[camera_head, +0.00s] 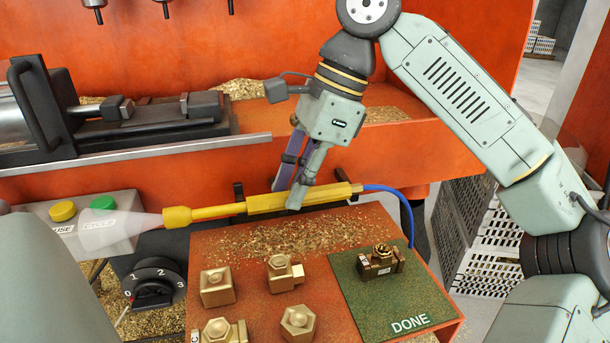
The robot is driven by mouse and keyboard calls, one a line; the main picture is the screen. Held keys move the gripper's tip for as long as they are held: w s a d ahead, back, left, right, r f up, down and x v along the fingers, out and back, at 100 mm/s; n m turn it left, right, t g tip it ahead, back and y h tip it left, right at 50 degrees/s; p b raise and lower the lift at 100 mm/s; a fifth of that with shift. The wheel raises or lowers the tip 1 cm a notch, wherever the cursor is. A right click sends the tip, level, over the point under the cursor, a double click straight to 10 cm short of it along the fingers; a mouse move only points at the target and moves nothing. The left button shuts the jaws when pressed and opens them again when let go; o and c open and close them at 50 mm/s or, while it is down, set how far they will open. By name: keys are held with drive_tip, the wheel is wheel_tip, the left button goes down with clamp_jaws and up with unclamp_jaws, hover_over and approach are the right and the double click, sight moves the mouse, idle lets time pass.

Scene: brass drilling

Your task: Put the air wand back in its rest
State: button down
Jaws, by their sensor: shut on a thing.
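The yellow air wand (225,210) lies nearly level across the picture, its nozzle to the left and a blue hose (402,205) at its right end. A pale, see-through cone spreads left from the nozzle, over the button box. My gripper (291,192) points down and is shut on the wand's thick handle. Two dark upright prongs, which look like the rest (238,190), show on the orange machine front behind the wand. I cannot tell whether the wand touches them.
An orange tray (240,262) below holds several brass fittings and chips. Its green DONE mat (375,300) bears one fitting (380,261). A button box (122,205) and black dial (153,285) are at left. A vise (150,115) stands behind. Grey crates (490,235) are at right.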

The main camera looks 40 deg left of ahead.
drive_tip(key=w+a+f+p, duration=0.2)
drive_tip(key=w+a+f, duration=0.2)
drive_tip(key=w, duration=0.4)
drive_tip(key=shift+w+a+f, duration=0.2)
drive_tip(key=shift+w+a, duration=0.2)
drive_tip(key=shift+a, duration=0.25)
drive_tip(key=shift+f, duration=0.1)
drive_tip(key=c, duration=1.4)
unclamp_jaws()
drive_tip(key=p+v, duration=0.1)
drive_tip(key=v, duration=1.1)
drive_tip(key=shift+d, duration=0.1)
